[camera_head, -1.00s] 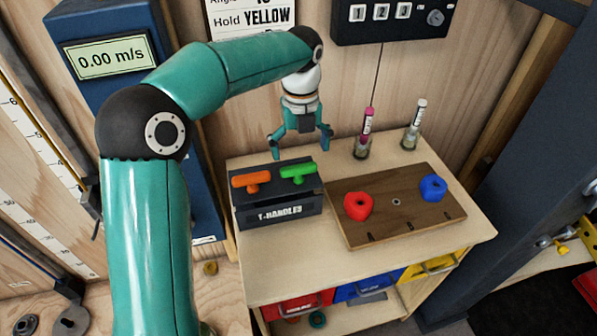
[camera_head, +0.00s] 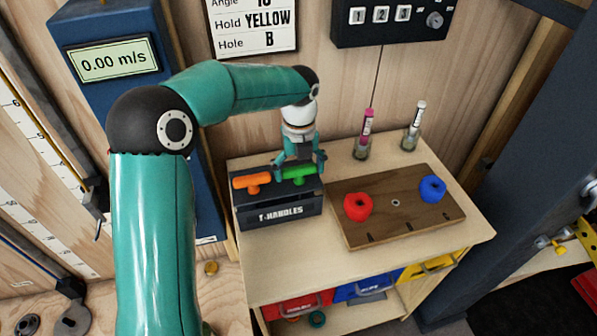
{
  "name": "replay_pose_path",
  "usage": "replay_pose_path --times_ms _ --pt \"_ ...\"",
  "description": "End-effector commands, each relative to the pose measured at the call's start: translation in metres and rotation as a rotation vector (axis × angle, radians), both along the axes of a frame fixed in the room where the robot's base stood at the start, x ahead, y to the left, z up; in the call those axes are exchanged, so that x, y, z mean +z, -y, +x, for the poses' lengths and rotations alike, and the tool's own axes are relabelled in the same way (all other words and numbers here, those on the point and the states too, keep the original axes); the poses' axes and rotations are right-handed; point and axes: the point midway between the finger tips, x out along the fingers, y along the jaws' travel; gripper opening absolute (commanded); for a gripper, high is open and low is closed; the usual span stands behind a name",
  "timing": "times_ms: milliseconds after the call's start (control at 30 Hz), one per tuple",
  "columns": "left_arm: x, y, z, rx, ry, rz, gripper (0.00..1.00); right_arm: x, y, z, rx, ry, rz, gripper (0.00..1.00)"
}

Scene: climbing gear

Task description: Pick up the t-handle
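A dark box (camera_head: 280,214) labelled T-HANDLES stands at the left of the wooden bench top. An orange t-handle (camera_head: 252,181) and a green t-handle (camera_head: 299,173) sit on its top. My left gripper (camera_head: 298,170) points down at the green t-handle, with its fingers apart on either side of it. The gripper looks open; whether a finger touches the handle cannot be told. The orange t-handle is just left of the gripper, clear of it. My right gripper is out of view.
A brown board (camera_head: 395,203) with a red hold (camera_head: 357,207) and a blue hold (camera_head: 432,189) lies right of the box. Two markers stand in holders, the pink one (camera_head: 366,128) and the white one (camera_head: 415,124), behind the board. A wood wall rises behind.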

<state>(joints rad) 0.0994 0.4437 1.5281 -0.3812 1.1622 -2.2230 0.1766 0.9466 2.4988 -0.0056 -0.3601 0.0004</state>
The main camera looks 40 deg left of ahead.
Motion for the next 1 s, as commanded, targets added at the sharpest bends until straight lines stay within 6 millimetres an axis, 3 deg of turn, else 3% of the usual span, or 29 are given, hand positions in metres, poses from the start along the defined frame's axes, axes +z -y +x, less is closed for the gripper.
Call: replay_pose_path --times_ms 33,200,667,1000 --pt "0.0 0.0 0.0 0.0 0.001 -0.001 0.73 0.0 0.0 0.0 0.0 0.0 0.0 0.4" --pt "0.0 0.0 0.0 0.0 0.001 -0.001 0.47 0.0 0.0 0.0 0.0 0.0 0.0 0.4" --pt "0.009 0.0 0.001 -0.001 0.004 0.0 0.46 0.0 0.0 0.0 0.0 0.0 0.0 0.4" --pt "0.056 0.001 0.002 -0.001 0.007 -0.001 0.46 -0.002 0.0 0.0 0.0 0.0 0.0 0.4"
